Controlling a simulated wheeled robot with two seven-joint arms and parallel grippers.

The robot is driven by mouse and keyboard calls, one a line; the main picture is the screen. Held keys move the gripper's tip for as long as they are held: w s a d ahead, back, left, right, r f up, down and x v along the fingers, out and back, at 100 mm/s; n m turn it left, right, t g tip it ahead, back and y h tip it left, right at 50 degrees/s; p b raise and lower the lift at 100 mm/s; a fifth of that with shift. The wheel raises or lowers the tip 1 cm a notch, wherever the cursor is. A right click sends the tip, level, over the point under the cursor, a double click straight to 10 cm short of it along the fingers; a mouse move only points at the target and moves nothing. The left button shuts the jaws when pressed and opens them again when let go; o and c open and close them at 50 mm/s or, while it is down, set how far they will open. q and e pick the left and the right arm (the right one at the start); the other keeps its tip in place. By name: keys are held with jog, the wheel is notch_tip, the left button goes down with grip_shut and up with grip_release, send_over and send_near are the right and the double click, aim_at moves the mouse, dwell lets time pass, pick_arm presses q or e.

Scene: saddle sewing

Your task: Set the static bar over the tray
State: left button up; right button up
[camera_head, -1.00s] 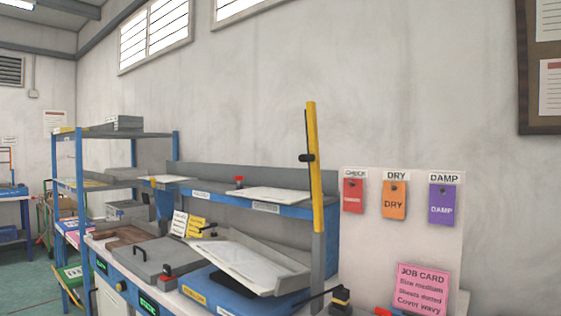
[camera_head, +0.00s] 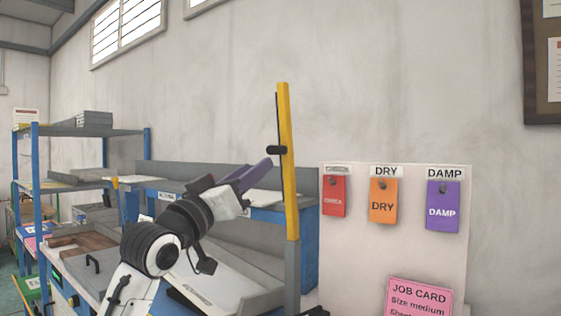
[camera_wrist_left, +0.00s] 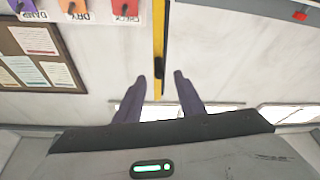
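The static bar (camera_head: 288,170) is a yellow upright bar on a grey post, with a small black knob (camera_head: 275,150) on its left side. The grey tray (camera_head: 262,300) lies below and left of it, partly hidden by my left arm. My left gripper (camera_head: 260,168), with purple fingers, is raised just left of the bar near the knob. In the left wrist view, which looks upside down, the fingers (camera_wrist_left: 161,76) are open, and the yellow bar (camera_wrist_left: 159,40) shows in line with the gap. I cannot tell its depth between them. My right gripper is not in view.
A tag board (camera_head: 340,270) with red, orange and purple tags stands right of the bar. A pink job card (camera_head: 420,298) is at its lower edge. A blue-edged shelf (camera_head: 265,214) lies behind the arm. A blue rack (camera_head: 36,190) stands at left.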

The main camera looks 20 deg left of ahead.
aim_at(276, 150)
pick_arm(q)
jog(key=x, duration=0.3)
jog(key=p+x, duration=0.1)
jog(key=x, duration=0.2)
jog(key=p+x, duration=0.1)
jog(key=x, duration=0.3)
jog(key=shift+s+r, duration=0.15)
jog(key=shift+r, duration=0.1)
jog(key=shift+c, duration=0.2)
grip_shut()
